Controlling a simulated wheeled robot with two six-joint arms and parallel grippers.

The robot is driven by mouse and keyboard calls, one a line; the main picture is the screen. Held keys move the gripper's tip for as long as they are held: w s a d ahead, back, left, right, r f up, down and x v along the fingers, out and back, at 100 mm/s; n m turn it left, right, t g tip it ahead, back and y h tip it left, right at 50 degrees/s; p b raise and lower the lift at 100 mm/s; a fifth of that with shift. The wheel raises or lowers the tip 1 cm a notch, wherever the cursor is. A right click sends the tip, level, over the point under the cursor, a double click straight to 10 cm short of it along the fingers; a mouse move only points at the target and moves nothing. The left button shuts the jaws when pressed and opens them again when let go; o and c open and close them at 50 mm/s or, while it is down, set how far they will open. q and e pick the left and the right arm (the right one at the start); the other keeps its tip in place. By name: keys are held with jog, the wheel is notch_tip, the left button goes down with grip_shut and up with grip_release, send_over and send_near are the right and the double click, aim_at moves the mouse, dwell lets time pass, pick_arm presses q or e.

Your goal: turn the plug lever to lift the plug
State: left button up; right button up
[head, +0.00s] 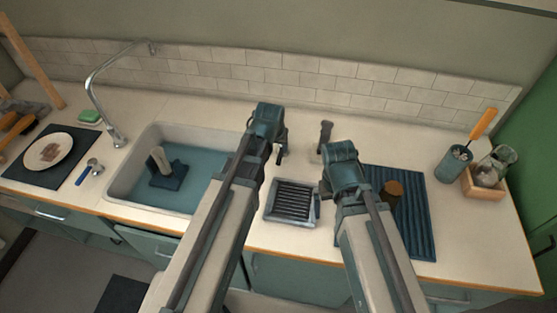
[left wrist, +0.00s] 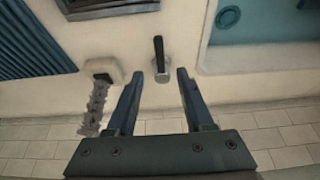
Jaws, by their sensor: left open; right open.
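The plug lever (left wrist: 160,62), a black handle on a small metal base, stands on the counter beside the sink. Its dark tip shows in the head view (head: 280,157), close to my left gripper (head: 277,146). In the left wrist view my left gripper (left wrist: 158,72) is open, with one fingertip on each side of the lever's base; I see no clear contact. A round teal disc, apparently the plug (left wrist: 228,17), lies low in the sink (head: 119,190). In the head view my left arm hides part of the sink. My right gripper (head: 327,184) is open beside the dish tray, its fingers poorly seen.
A holder with a brush (head: 325,133) stands near the lever, and also in the left wrist view (left wrist: 103,72). A ribbed metal tray (head: 291,221) and a blue mat (head: 418,220) lie in front. A blue stand (head: 168,180) is in the sink. The tiled wall is close behind.

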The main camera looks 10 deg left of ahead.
aim_at(279, 157)
pick_arm(q)
jog(key=b+x, duration=0.8)
jog(key=x, duration=0.1)
jog(key=shift+w+f, duration=0.15)
jog(key=shift+f, duration=0.15)
pick_arm(e)
notch_tip(279, 157, down, 9)
pick_arm(q)
jog(key=shift+c, duration=0.3)
pick_arm(e)
jog(key=shift+r, duration=0.1)
pick_arm(q)
grip_shut()
